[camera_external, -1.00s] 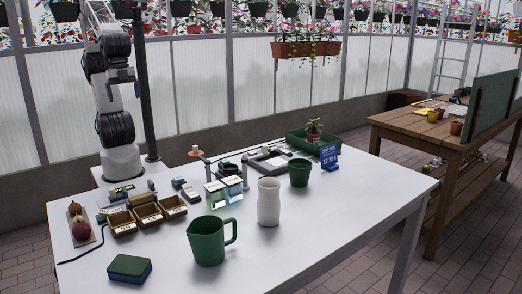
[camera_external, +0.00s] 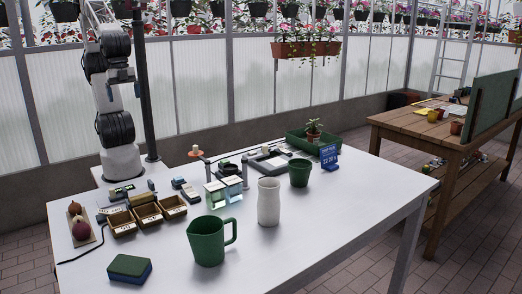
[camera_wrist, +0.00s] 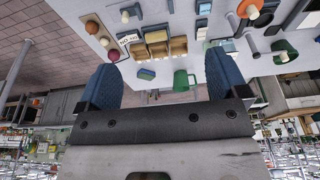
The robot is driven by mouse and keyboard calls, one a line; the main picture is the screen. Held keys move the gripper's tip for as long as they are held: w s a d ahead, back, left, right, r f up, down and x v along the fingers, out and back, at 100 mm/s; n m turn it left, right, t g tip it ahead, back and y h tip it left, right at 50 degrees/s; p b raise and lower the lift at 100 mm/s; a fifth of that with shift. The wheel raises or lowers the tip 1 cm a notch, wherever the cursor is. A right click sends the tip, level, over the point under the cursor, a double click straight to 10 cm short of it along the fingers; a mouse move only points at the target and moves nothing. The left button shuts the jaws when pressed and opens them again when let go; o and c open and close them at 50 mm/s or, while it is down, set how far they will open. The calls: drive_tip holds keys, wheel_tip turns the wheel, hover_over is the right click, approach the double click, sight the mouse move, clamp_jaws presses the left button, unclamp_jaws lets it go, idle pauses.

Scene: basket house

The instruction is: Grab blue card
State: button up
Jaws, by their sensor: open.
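The blue card (camera_external: 329,157) with white writing stands upright on the right part of the white table in the external view, beside a dark green cup (camera_external: 299,173) and in front of a green tray (camera_external: 309,143). I cannot make out the card in the wrist view. My gripper (camera_wrist: 161,76) is open and empty in the wrist view, its two blue fingers wide apart. My arm is raised at the table's far left end, well away from the card.
A white vase (camera_external: 268,202) and a green jug (camera_external: 208,241) stand mid-table. Wooden boxes (camera_external: 147,213), a sponge (camera_external: 130,268) and a tray with round fruit-like things (camera_external: 80,229) are at the left. The table's front right (camera_external: 340,215) is clear.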

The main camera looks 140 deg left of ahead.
drive_tip(key=c, duration=1)
drive_tip(key=shift+c, duration=0.2)
drive_tip(key=w+a+m+g+y, duration=0.25)
drive_tip(key=w+a+y, duration=0.25)
drive_tip(key=w+a, duration=1.05)
drive_tip(key=m+y, duration=0.9)
drive_tip(key=m, duration=0.4)
hover_over(328, 155)
drive_tip(key=s+d, duration=0.1)
drive_tip(key=d, duration=0.6)
wheel_tip(328, 155, down, 23)
drive_tip(key=shift+a+f+t, duration=0.45)
drive_tip(key=shift+a+f, duration=0.05)
drive_tip(key=shift+a, duration=0.15)
